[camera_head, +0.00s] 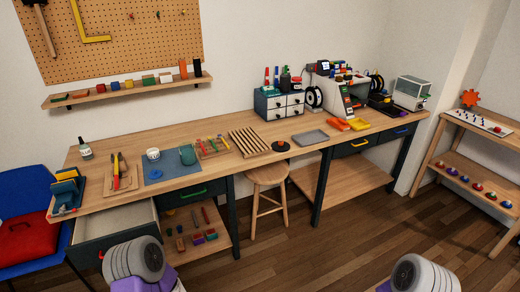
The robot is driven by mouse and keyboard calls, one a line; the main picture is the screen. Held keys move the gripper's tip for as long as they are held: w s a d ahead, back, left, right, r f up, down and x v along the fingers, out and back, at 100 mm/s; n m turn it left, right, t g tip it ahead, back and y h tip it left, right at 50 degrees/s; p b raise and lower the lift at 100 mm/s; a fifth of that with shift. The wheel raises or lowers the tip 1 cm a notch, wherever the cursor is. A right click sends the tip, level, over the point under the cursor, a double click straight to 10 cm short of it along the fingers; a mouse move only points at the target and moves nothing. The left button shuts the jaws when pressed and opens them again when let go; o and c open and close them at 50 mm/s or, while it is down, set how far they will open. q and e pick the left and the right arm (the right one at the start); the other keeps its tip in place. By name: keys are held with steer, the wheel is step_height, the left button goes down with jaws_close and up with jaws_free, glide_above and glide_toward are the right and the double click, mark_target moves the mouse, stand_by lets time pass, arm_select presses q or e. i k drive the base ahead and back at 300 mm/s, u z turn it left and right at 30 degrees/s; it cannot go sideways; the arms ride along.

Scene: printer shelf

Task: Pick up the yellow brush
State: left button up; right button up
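A small wooden rack (212,154) on the long workbench (235,170) holds several thin, brush-like tools with coloured handles. One of these, a yellowish tool (212,144), may be the yellow brush, but it is too small to be sure. A wooden tray (122,184) farther left holds long tools, including one with a yellow-orange handle (115,166), which I cannot name surely. Only grey and purple parts of my arms show at the bottom left and bottom right. Neither gripper is in view.
A blue mat (160,178) with a white jar (153,155) and green mug (187,155) lies between tray and rack. A drawer (118,221) stands open at the front left. A slatted wooden board (249,142) lies right of the rack. A stool (268,176) stands in front.

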mark_target(220, 136)
steer(key=z, duration=0.35)
steer(key=i, duration=1.35)
steer(key=u, duration=1.2)
steer(key=i, duration=0.2)
steer(key=u, duration=0.15)
